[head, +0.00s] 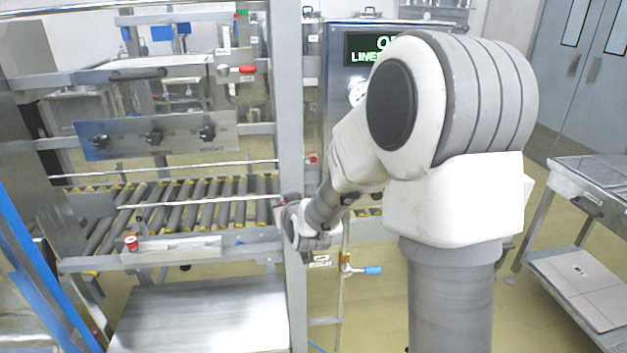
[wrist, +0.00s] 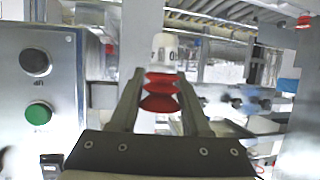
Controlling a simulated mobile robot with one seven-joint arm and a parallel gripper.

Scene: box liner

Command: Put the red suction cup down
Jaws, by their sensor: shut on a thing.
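The red suction cup (wrist: 160,93), a ribbed bellows, is between the two fingers of my gripper (wrist: 162,105) in the wrist view. The fingers are shut on its sides. A white cylinder with dark marks (wrist: 165,50) shows directly beyond the cup; I cannot tell whether it is joined to it. In the head view my gripper's end of the arm (head: 303,232) is beside the grey upright post, and the held cup cannot be made out there. A small red-and-white piece (head: 131,243) stands on the ledge at the left front of the roller conveyor.
A grey control box (wrist: 35,85) with a green button (wrist: 38,115) is close on the left in the wrist view. The roller conveyor (head: 190,200) and upright post (head: 289,120) stand near my arm. A bare metal plate (head: 200,315) is below the conveyor. A steel cart (head: 590,180) stands right.

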